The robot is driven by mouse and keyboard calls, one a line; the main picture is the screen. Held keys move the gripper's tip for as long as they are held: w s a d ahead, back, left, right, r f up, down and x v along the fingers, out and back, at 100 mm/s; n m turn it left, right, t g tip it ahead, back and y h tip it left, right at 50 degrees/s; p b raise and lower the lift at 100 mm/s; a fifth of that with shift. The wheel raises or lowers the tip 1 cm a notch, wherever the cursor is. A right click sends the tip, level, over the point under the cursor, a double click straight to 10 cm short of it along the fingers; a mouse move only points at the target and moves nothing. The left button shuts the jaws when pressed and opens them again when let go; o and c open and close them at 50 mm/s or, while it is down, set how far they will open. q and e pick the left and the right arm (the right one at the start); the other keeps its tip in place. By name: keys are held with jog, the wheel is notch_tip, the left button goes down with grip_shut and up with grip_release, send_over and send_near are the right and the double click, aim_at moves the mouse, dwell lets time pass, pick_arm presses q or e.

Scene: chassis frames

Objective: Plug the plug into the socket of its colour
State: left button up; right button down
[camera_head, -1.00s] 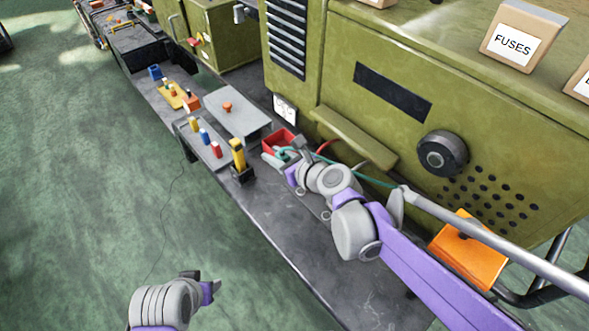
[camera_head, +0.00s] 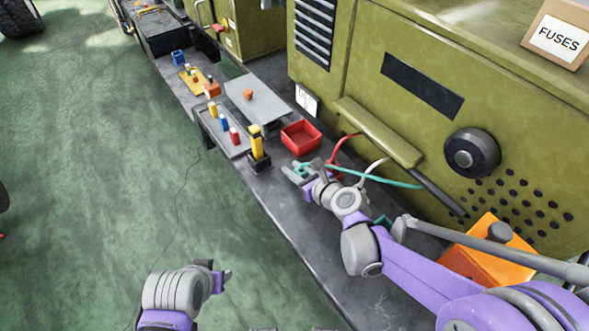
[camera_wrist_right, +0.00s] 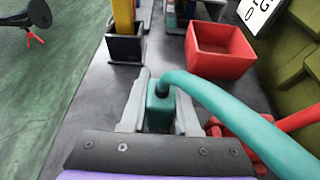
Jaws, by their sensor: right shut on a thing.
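My right gripper (camera_head: 300,171) is shut on a teal plug (camera_wrist_right: 159,108), with one grey finger on each side of it in the right wrist view. A thick teal cable (camera_wrist_right: 225,118) bends out of the plug's top and runs right; in the head view it runs on towards the green cabinet. The plug is above the dark bench, on the near side of the red tray (camera_head: 289,142) and apart from it. I cannot make out a teal socket. My left gripper (camera_head: 222,276) is over the green floor, holding nothing that I can see; its jaw gap is unclear.
A black holder with a yellow-handled tool (camera_head: 257,142) stands close to the right gripper. Beyond are a stand with yellow, blue and red pegs (camera_head: 224,125) and a grey plate (camera_head: 262,103). Red and white cables lie by the cabinet (camera_head: 350,60). An orange box (camera_head: 484,262) is right.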

jog(key=shift+f, duration=0.15)
jog(key=c, duration=0.7)
grip_release()
jog(key=shift+o, duration=0.2)
